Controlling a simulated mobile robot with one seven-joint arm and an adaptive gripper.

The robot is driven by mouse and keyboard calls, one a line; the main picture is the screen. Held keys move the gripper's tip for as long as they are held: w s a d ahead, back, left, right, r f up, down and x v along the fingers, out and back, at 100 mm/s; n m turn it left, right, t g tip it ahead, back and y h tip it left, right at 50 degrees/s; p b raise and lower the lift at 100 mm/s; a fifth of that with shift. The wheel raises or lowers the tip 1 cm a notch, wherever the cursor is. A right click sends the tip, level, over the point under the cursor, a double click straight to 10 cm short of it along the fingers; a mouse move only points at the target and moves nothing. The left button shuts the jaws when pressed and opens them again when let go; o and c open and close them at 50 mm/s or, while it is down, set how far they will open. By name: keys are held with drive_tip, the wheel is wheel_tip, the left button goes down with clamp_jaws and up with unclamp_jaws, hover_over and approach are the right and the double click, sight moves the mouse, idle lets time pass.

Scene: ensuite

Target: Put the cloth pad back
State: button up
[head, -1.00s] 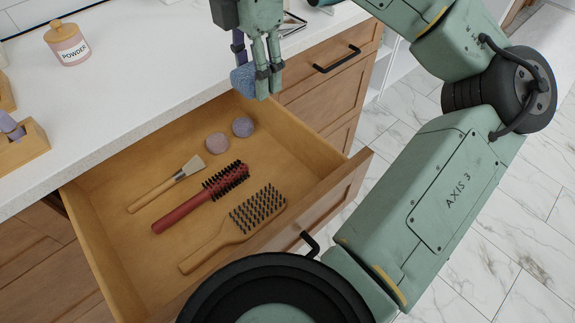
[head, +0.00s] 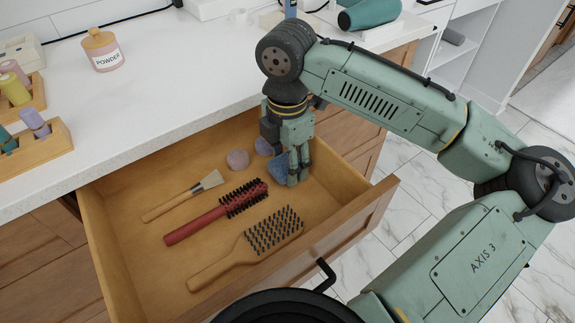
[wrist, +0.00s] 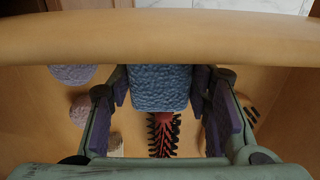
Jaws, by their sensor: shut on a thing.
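My gripper (head: 292,182) is shut on the cloth pad, a blue, rough-textured block (head: 279,166). In the wrist view the pad (wrist: 160,88) sits between the two fingers (wrist: 160,100). My gripper points down into the right part of the open wooden drawer (head: 130,255), just right of two round pads. One is pinkish (head: 237,159), the other purple-blue (head: 264,146) and partly hidden behind my gripper. I cannot tell whether the held pad touches the drawer floor.
A small brush (head: 185,195), a red round brush (head: 215,212) and a wooden paddle brush (head: 247,248) lie in the drawer. The drawer walls rise around my gripper. The counter (head: 160,100) above holds a powder jar (head: 102,50) and wooden holders (head: 35,150).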

drive_tip(key=shift+f, duration=0.65)
drive_tip(key=shift+f, duration=0.2)
drive_tip(key=o, duration=1.1)
drive_tip(key=shift+r, duration=0.15)
wheel_tip(320, 180, up, 12)
drive_tip(key=shift+p, duration=0.45)
